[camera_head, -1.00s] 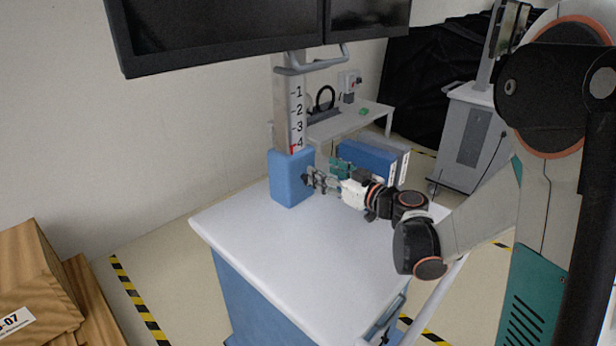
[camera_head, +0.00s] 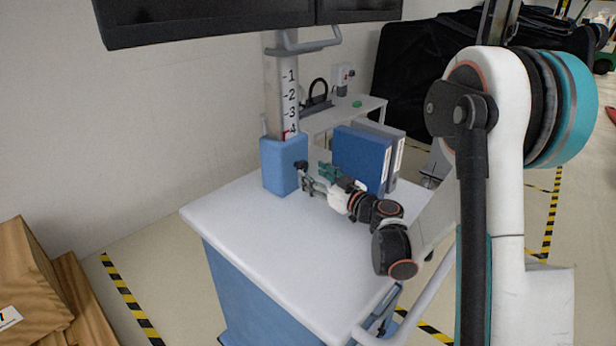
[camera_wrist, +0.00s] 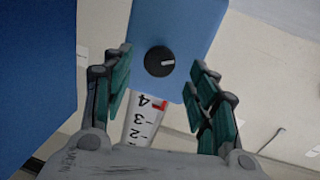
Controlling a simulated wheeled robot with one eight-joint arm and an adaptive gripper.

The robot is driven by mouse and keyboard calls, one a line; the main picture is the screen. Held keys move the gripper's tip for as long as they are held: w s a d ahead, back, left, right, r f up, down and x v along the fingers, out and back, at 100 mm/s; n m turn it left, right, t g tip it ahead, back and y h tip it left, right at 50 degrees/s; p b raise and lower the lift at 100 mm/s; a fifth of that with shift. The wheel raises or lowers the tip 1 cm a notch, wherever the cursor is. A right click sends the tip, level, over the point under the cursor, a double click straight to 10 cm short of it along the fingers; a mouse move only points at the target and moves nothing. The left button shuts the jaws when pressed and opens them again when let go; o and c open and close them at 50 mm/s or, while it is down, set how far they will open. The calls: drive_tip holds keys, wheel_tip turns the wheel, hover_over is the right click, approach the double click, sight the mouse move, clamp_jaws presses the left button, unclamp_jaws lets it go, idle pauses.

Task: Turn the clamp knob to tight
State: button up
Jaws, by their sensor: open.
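The clamp knob (camera_wrist: 159,61) is a round black knob with a white pointer line, on the face of a blue clamp block (camera_wrist: 185,22). In the head view the knob (camera_head: 300,165) shows small and dark on the right side of the block (camera_head: 279,168). The block sits at the foot of a white column (camera_head: 283,95) marked with numbers, with a red mark near 4. My gripper (camera_wrist: 159,90) is open, its green-padded fingers on either side of the knob in the picture and apart from it. In the head view my gripper (camera_head: 308,184) is just right of the knob.
Two monitors (camera_head: 205,18) hang above on the column. A push handle (camera_head: 425,290) runs along the cart's near right edge. The cart top's front left is clear.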

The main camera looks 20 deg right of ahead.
sight(304, 168)
drive_tip(key=shift+b+x, duration=0.3)
drive_tip(key=shift+x, duration=1.3)
drive_tip(key=shift+r, duration=0.1)
drive_tip(key=c, duration=1.1)
drive_tip(key=shift+o, duration=0.2)
